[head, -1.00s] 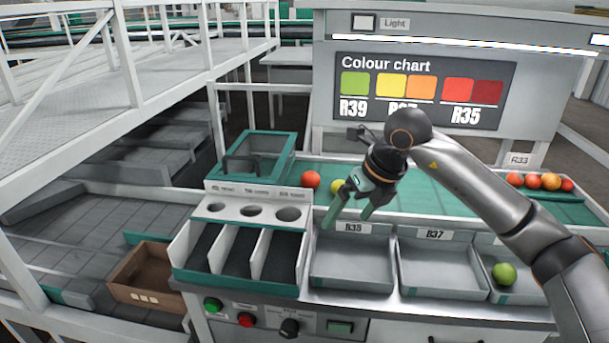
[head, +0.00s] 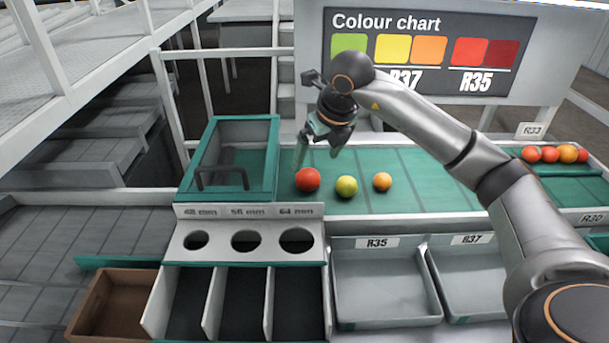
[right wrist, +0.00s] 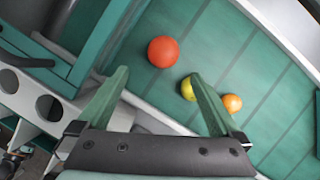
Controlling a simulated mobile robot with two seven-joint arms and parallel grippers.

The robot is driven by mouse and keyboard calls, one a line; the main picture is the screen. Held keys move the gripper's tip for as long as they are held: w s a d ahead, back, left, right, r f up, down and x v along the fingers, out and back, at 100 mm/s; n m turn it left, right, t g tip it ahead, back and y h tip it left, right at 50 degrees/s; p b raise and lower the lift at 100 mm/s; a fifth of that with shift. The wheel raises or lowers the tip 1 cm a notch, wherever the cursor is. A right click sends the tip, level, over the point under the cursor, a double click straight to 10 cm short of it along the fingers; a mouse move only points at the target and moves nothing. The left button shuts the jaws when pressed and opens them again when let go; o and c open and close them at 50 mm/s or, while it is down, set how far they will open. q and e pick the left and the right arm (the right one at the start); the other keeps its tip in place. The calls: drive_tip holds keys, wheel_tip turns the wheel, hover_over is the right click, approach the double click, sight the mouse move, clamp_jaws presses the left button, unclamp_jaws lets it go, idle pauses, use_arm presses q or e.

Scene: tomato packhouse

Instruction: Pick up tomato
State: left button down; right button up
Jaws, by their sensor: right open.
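Three tomatoes lie in a row on the green belt (head: 420,195). The red tomato (head: 307,180) is at the left, a yellow-green tomato (head: 346,187) is in the middle and an orange tomato (head: 382,182) is at the right. My right gripper (head: 318,160) is open and empty, above and just behind the red tomato in the head view. In the right wrist view the red tomato (right wrist: 163,52) shows beyond the open fingers, between their lines. The yellow-green tomato (right wrist: 188,89) is partly hidden by the right finger, with the orange tomato (right wrist: 232,103) beside it. My left gripper is not in view.
A green-framed box (head: 197,160) stands left of the belt. In front are a sizing plate (head: 215,242) with three holes, the R35 tray (head: 385,318) and R37 tray (head: 500,305). Several tomatoes (head: 549,155) sit at the far right. A brown crate (head: 90,308) is at the lower left.

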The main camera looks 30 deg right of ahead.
sight(311, 173)
drive_tip(key=x, duration=0.4)
drive_tip(key=shift+f, duration=0.1)
drive_tip(key=x, duration=0.5)
drive_tip(key=shift+w+d+p, duration=0.2)
drive_tip(key=shift+d+p, duration=0.1)
drive_tip(key=shift+c, duration=0.2)
drive_tip(key=c, duration=0.7)
drive_tip(key=shift+c, duration=0.6)
drive_tip(key=shift+r, duration=0.2)
